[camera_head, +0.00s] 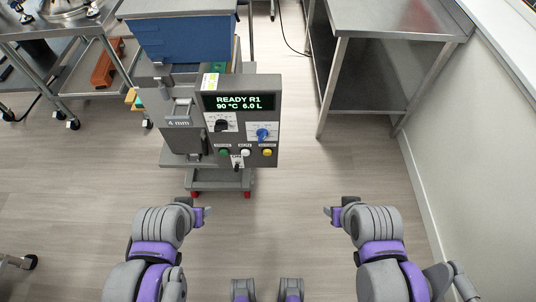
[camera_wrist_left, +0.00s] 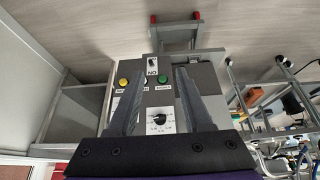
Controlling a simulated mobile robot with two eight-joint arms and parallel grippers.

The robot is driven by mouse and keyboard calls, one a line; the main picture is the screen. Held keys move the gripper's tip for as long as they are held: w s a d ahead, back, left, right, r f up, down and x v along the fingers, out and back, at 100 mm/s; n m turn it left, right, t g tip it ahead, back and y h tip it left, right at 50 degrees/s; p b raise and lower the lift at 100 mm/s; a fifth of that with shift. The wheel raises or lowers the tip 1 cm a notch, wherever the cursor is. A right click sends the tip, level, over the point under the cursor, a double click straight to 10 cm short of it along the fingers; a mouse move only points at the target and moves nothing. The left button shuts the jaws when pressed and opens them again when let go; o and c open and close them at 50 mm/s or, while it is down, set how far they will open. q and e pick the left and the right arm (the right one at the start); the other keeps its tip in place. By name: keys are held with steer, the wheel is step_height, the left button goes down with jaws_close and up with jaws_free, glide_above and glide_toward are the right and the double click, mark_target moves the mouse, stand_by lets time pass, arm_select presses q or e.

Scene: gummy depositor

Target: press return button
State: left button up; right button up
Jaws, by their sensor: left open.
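The depositor's grey control panel (camera_head: 238,125) faces me in the head view, with a lit display (camera_head: 240,102) reading "READY R1, 90 °C 5.0 L". A green button (camera_head: 223,152), a white button (camera_head: 245,152) and a yellow button (camera_head: 267,152) sit in a row low on it; their labels are too small to read. The left wrist view shows the panel upside down, with the yellow button (camera_wrist_left: 123,82) and green button (camera_wrist_left: 162,79). My left gripper (camera_head: 207,211) is open and empty, apart from the panel; its fingers (camera_wrist_left: 162,72) frame part of the panel. My right gripper (camera_head: 328,211) is away to the right.
A black knob (camera_head: 221,125), a blue knob (camera_head: 262,134) and a small toggle switch (camera_head: 236,161) are close to the buttons. A blue hopper (camera_head: 183,40) is above. A steel table (camera_head: 390,18) stands right. The floor before the panel is clear.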

arm_select(q)
steer(key=shift+a, duration=0.1)
steer(key=shift+c, duration=1)
steer(key=f+b, duration=0.1)
steer(key=w+f+m+b, duration=0.1)
steer(key=f, duration=0.1)
steer(key=w+f+m+y+b, duration=0.1)
steer(key=shift+w+f, duration=0.1)
steer(key=shift+f, duration=0.1)
jaws_close()
steer(key=w+d+f+m+t+y+b, duration=0.2)
steer(key=w+f+m+t+b, duration=0.1)
steer(key=w+f+m+b, duration=0.3)
steer(key=w+d+f+m+t+h+b, duration=0.1)
steer(key=w+d+f+m+t+b, duration=0.2)
steer(key=d, duration=0.5)
steer(key=w+d+f+m+t+h+b, duration=0.2)
steer(key=w+d+f+m+t+b, duration=0.1)
steer(key=d+f+m+b, duration=0.3)
steer(key=shift+d+f+m+b, duration=0.25)
steer(key=shift+d+m+b, duration=0.3)
steer(key=shift+d, duration=0.35)
arm_select(e)
step_height(320, 180, down, 22)
steer(key=s+g, duration=0.1)
steer(key=shift+r, duration=0.15)
